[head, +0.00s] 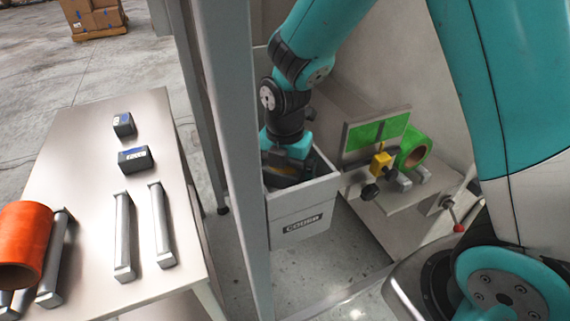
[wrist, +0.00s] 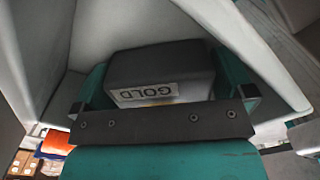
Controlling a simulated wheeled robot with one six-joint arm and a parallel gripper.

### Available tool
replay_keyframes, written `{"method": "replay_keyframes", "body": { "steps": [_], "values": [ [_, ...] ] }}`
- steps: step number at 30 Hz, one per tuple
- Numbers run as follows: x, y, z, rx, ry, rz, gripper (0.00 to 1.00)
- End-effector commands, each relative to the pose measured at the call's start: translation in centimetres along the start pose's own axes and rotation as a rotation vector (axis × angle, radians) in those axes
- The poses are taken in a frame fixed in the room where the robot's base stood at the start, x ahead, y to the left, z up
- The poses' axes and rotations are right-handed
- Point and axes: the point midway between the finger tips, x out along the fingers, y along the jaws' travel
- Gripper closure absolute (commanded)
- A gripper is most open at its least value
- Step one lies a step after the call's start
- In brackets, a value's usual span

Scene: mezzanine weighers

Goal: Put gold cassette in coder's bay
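The gold cassette (wrist: 160,72) is a dark grey box with a GOLD label, upside down in the wrist view. It sits between the teal fingers of my gripper (head: 287,160), with a finger against each side, so the gripper looks shut on it. The coder's bay (head: 301,226) is an open-topped, pale grey box with a CODER plate on its front. My gripper reaches down inside it from above, and pale bay walls surround the cassette in the wrist view. Whether the cassette touches the bay floor is hidden.
A grey post (head: 236,160) stands just left of the bay. The table (head: 85,150) at left holds two dark cassettes (head: 134,159), metal bars and an orange roll (head: 24,245). Right of the bay are a green roll (head: 413,150), a yellow block (head: 381,162) and a red-knobbed lever (head: 458,227).

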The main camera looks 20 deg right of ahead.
Motion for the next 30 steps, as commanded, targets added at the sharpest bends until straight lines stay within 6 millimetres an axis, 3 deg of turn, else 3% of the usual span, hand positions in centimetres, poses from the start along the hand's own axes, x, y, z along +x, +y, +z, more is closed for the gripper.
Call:
{"method": "replay_keyframes", "body": {
  "steps": [5, 18, 23, 26, 30],
  "values": [
    [-1.7, 0.1, 0.1, 0.000, -0.003, 0.005, 0.00],
    [-10.6, 0.1, 0.1, 0.000, -0.003, 0.005, 0.00],
    [-12.1, 0.0, -0.1, 0.009, 0.000, 0.003, 0.00],
    [-12.7, -0.4, -0.7, 0.083, 0.009, 0.016, 0.00],
    [-13.8, -1.9, -3.2, 0.352, 0.053, 0.054, 0.00]
  ]
}}
